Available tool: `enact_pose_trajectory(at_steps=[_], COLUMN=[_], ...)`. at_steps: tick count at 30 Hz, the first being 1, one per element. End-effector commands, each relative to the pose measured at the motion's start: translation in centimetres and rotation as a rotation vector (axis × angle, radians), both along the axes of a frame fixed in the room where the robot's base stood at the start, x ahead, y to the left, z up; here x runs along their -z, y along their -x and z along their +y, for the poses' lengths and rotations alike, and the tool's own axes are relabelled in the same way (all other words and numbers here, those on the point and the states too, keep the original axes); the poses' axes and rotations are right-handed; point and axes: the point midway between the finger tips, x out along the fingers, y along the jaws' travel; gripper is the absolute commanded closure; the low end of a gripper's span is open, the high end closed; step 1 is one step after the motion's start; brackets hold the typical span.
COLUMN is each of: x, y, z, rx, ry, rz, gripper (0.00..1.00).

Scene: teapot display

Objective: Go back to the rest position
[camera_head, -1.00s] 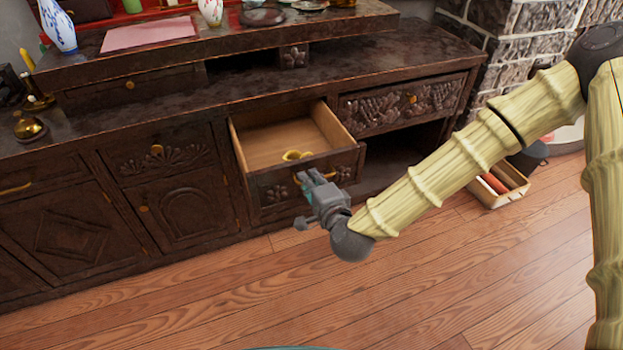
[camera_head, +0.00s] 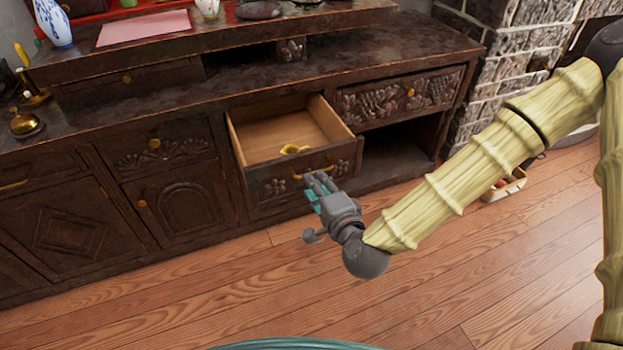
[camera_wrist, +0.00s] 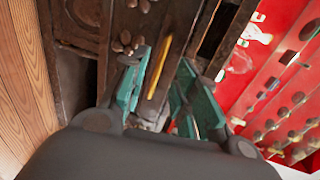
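My gripper (camera_head: 318,186) hangs in front of the open drawer of the dark carved cabinet, close to the drawer front (camera_head: 272,185). In the wrist view its two teal fingers (camera_wrist: 162,88) stand apart with nothing held between them. A brass bar (camera_wrist: 160,66) shows beyond the gap, apparently the drawer handle; the view is blurred there. In the head view the fingers partly cover the handle. My arm reaches in from the right, bent low over the floor. A small yellow object (camera_head: 293,149) lies inside the drawer behind its front.
The cabinet top (camera_head: 250,88) carries a raised shelf with a blue-white vase (camera_head: 53,24) and a pink sheet (camera_head: 143,28). An open compartment (camera_head: 396,160) is right of the drawer. A small crate (camera_head: 505,187) stands on the floor behind my arm. The wooden floor in front is clear.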

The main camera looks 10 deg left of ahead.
Motion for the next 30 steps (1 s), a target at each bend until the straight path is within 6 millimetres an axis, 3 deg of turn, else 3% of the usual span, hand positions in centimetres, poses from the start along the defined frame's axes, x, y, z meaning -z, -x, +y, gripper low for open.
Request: enact_pose_trajectory(at_steps=[6, 23, 26, 30], x=[-0.3, 0.1, 2.2, 8.1], y=[1.2, 1.4, 2.1, 4.5], z=[-0.8, -0.8, -1.2, -2.9], rx=[0.000, -0.005, -0.025, -0.093], ry=[0.000, 0.012, 0.068, 0.235], rz=[0.001, 0.006, 0.029, 0.105], gripper=[0.70, 0.70, 0.70, 0.70])
